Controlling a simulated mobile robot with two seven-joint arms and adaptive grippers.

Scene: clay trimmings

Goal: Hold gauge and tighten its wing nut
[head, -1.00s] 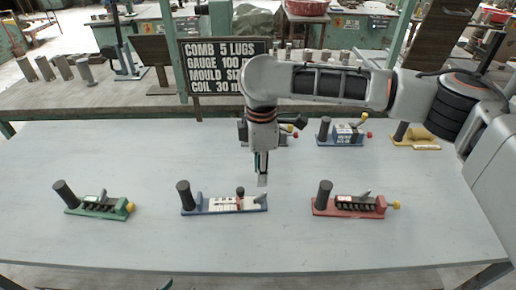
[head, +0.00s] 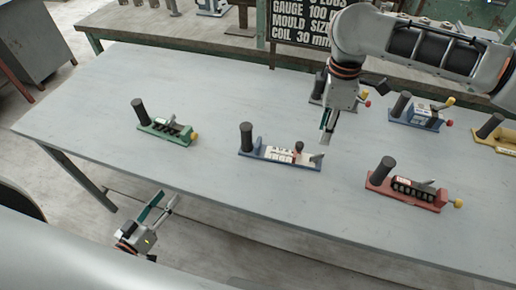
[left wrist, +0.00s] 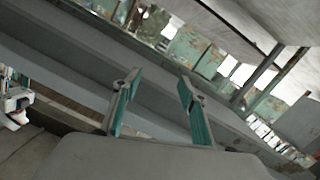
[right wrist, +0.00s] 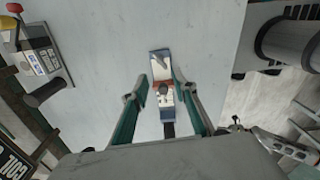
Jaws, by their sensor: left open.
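Several gauges with black upright handles stand on the table. The blue gauge (head: 270,153) is in the front middle, with a pale marked face, a small reddish-brown knob and a grey piece at its right end. My right gripper (head: 326,140) is open just above and behind that end. In the right wrist view the blue gauge (right wrist: 162,93) shows between the open fingers, apparently below them. A green gauge (head: 165,133) stands to the left and a red gauge (head: 405,192) to the right. My left gripper (head: 167,200) is open and empty, off the table's front edge; its fingers (left wrist: 160,85) are apart.
A grey-blue gauge (head: 418,113), a yellow gauge (head: 498,135) and a partly hidden one stand at the back right. A dark sign (head: 312,25) with white lettering stands behind the table (head: 215,95). The table is bare between the green and blue gauges.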

